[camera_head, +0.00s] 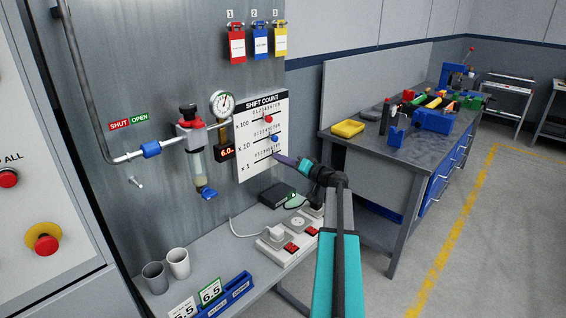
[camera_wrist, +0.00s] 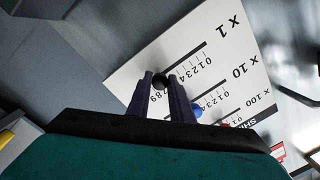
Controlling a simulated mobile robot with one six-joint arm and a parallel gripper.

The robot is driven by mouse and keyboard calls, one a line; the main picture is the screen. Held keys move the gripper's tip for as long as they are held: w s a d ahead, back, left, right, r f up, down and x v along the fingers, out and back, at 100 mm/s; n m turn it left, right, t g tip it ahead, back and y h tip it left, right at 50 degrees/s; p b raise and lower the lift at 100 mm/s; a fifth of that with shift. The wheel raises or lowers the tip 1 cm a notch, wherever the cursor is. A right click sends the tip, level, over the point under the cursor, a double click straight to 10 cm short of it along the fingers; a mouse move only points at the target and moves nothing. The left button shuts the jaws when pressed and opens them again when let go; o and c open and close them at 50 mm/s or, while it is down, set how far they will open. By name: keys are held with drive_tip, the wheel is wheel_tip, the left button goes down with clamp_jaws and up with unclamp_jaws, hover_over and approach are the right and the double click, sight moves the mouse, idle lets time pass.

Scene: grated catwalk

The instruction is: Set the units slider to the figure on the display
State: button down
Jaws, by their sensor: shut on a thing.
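The white shift count board (camera_head: 246,168) hangs on the metal panel with three slider rows marked x 100, x 10 and x 1. My gripper (camera_head: 279,157) is at the x 1 row, its fingers closed around the black units knob (camera_wrist: 160,80). The red knob (camera_head: 268,119) and blue knob (camera_head: 275,138) sit on the upper rows. A small dark display (camera_head: 225,153) glows orange, apparently beginning 6.0.
A gauge (camera_head: 222,103) and a filter unit (camera_head: 195,150) stand left of the board. Below, a shelf carries a power strip (camera_head: 270,246), a black box (camera_head: 278,195) and two cups (camera_head: 178,263). A cluttered workbench (camera_head: 375,150) stands at right.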

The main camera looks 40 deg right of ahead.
drive_tip(key=c, duration=1.6)
unclamp_jaws()
drive_tip(key=shift+s+r, duration=0.1)
drive_tip(key=shift+o, duration=0.2)
drive_tip(key=shift+a, duration=0.1)
drive_tip(key=s+d+b, duration=0.2)
drive_tip(key=s+b, duration=0.1)
drive_tip(key=s, duration=1)
drive_tip(key=shift+s+b, duration=0.25)
drive_tip(key=shift+b, duration=0.15)
